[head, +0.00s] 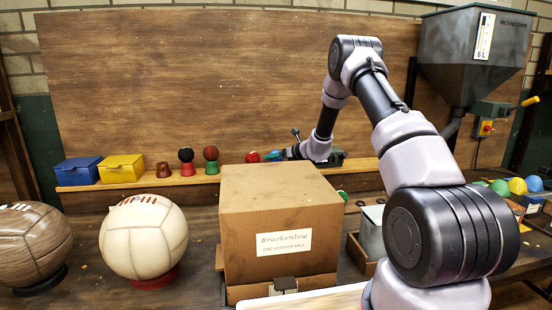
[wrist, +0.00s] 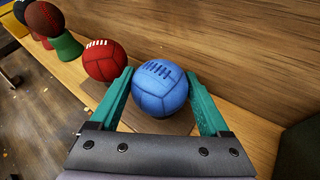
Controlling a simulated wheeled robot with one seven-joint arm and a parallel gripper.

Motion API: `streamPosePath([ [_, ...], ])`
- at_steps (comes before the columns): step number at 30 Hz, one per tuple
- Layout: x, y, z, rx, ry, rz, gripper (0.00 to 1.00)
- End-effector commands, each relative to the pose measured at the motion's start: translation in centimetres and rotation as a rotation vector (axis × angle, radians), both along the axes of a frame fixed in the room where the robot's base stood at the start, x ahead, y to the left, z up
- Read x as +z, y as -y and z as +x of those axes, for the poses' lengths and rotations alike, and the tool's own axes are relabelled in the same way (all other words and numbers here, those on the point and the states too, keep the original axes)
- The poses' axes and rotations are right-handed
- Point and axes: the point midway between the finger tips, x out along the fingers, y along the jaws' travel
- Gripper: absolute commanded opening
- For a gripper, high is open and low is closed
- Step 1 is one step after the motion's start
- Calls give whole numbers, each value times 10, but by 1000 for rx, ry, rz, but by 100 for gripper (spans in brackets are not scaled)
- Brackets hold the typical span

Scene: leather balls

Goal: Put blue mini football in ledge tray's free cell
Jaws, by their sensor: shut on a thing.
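The blue mini football (wrist: 160,88) sits between the two teal fingers of my gripper (wrist: 160,76) in the wrist view. The fingers are shut on its sides. A red mini football (wrist: 105,60) is just left of the blue one, close beside the left finger. Brown wood (wrist: 182,122) shows below the blue ball; I cannot tell whether the ball touches it. The ledge tray's cells are not clearly visible, largely hidden by balls and gripper.
The wooden ledge (head: 220,180) runs along the back board. A ball on a green cup (head: 211,160) and one on a red cup (head: 187,160) stand left. A large carton (head: 278,215) blocks the front; a cream ball (head: 144,240) stands beside it.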

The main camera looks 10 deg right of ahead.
Motion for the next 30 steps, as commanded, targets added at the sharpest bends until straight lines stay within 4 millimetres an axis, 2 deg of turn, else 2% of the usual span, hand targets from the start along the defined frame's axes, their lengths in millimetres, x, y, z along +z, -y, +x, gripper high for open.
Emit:
streamPosePath([
  [4, -3, 0, 0, 0, -1, 0, 18],
  [5, -3, 0, 0, 0, -1, 0, 91],
  [6, -3, 0, 0, 0, -1, 0, 100],
  [17, 2, 5, -5, -1, -2, -1, 100],
  [30, 35, 55, -69, -2, -1, -1, 100],
])
